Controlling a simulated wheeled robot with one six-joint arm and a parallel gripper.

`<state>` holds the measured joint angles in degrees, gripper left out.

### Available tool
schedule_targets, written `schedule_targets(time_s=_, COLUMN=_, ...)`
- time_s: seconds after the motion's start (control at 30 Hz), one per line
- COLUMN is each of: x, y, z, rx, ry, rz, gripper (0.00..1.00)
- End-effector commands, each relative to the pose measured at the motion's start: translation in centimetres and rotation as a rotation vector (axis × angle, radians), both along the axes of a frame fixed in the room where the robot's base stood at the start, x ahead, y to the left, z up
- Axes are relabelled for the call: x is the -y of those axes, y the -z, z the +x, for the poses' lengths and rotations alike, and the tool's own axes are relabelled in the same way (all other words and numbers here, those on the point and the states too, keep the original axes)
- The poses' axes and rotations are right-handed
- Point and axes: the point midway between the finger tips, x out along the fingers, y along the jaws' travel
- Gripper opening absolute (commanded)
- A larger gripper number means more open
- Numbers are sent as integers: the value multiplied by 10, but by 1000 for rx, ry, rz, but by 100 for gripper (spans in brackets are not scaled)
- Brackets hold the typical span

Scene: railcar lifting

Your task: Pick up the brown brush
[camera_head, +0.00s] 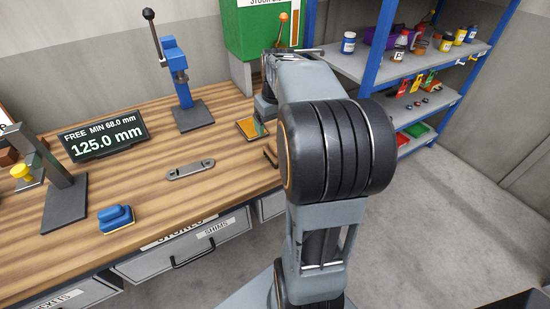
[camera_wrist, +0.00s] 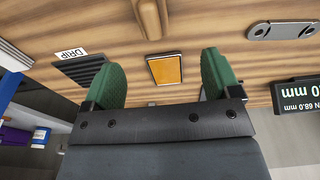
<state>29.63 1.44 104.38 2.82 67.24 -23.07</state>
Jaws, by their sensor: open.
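A slim brown wooden piece (camera_head: 270,157), which looks like the brush, lies at the bench's right edge, partly hidden by my arm. It also shows at the top of the wrist view (camera_wrist: 149,18), cut off by the frame edge; I cannot make out bristles. My gripper (camera_wrist: 162,66) is open and empty, its two green fingers spread above the bench. The brown piece lies beyond the fingertips, apart from them. In the head view my gripper is mostly hidden behind my arm.
An orange pad in a dark frame (camera_head: 252,128) lies behind the brown piece and shows between my fingers. A grey slotted plate (camera_head: 190,169), a blue press (camera_head: 178,75), a display (camera_head: 103,136) and a blue block (camera_head: 116,219) stand or lie on the bench. A shelf (camera_head: 358,66) stands right.

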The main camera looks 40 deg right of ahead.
Motion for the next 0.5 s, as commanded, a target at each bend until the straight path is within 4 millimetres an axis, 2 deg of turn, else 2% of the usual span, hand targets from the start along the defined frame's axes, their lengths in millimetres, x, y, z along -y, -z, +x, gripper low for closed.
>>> schedule_targets(time_s=0.1, x=12, y=20, z=3, rx=-11, ry=5, rz=7, gripper=83)
schedule_targets(time_s=0.3, x=13, y=54, z=7, rx=-12, ry=5, rz=7, gripper=83)
schedule_targets(time_s=0.5, x=13, y=79, z=10, rx=-11, ry=4, rz=6, gripper=83)
